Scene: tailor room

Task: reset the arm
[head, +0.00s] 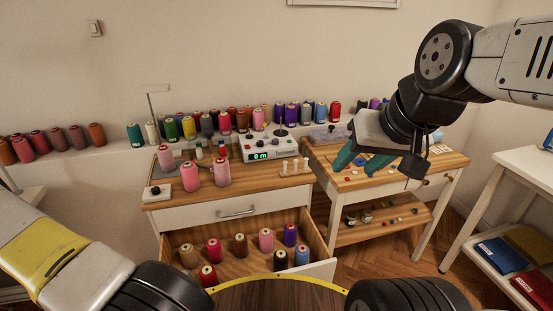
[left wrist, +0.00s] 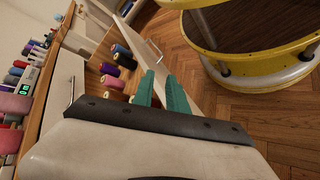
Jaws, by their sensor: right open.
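My right gripper (head: 355,167) is at the right of the head view, its green fingers apart and empty. They point down in front of the wooden side table (head: 440,160); the height above its top is hard to judge. My left gripper is out of the head view, where only part of my left arm shows at the lower left. In the left wrist view my left gripper (left wrist: 161,76) shows two green fingers with a gap between them and nothing held. Behind them are the open drawer and the floor.
An open drawer (head: 322,269) holds several thread spools and juts from the sewing table (head: 277,187). Three pink spools (head: 191,178) and a digital meter (head: 270,148) stand on that table. A white shelf (head: 527,163) stands at the right. Wooden floor (head: 378,257) shows between.

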